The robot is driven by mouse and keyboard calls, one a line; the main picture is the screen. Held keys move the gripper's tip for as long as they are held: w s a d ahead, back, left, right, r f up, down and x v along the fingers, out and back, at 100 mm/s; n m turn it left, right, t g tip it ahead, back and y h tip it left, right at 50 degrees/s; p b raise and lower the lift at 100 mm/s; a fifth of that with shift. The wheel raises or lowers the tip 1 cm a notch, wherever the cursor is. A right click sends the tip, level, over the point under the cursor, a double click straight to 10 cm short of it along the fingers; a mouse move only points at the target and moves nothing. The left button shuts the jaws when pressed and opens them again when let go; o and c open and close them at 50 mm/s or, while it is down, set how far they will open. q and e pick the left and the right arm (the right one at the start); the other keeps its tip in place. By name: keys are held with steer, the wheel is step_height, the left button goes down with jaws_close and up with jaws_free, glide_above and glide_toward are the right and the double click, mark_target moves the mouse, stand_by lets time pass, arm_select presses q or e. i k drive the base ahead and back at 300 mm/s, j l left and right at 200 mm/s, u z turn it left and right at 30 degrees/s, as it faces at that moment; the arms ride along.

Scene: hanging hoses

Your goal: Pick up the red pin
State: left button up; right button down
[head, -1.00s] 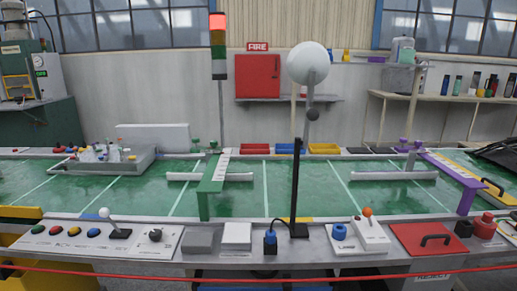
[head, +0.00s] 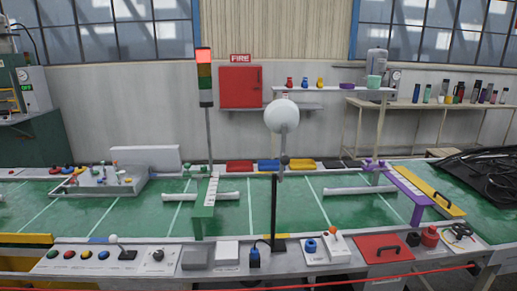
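I cannot make out for certain which thing is the red pin. A small red piece (head: 290,82) stands at the left end of the high wall shelf, beside a blue one (head: 305,82) and a yellow one (head: 320,81). A grey tray (head: 75,190) with several small upright pieces lies at the left of the green table; their colours are too small to tell surely. Neither of my grippers shows in the head view.
The green table (head: 260,215) has wide bare stretches. A black post (head: 274,210) and a white ball (head: 281,116) stand mid-view. The front ledge carries buttons, levers, a red plate (head: 378,247) and a red rope (head: 300,284) below. Black hoses (head: 490,175) lie at right.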

mark_target(432, 230)
steer(key=z, duration=1.4)
steer(key=u, duration=0.25)
steer(key=i+l+u, duration=0.2)
steer(key=u, duration=0.25)
steer(key=i+l+u, duration=0.5)
steer(key=i+l, duration=0.45)
steer(key=l, duration=0.3)
steer(key=i+j+u, duration=0.05)
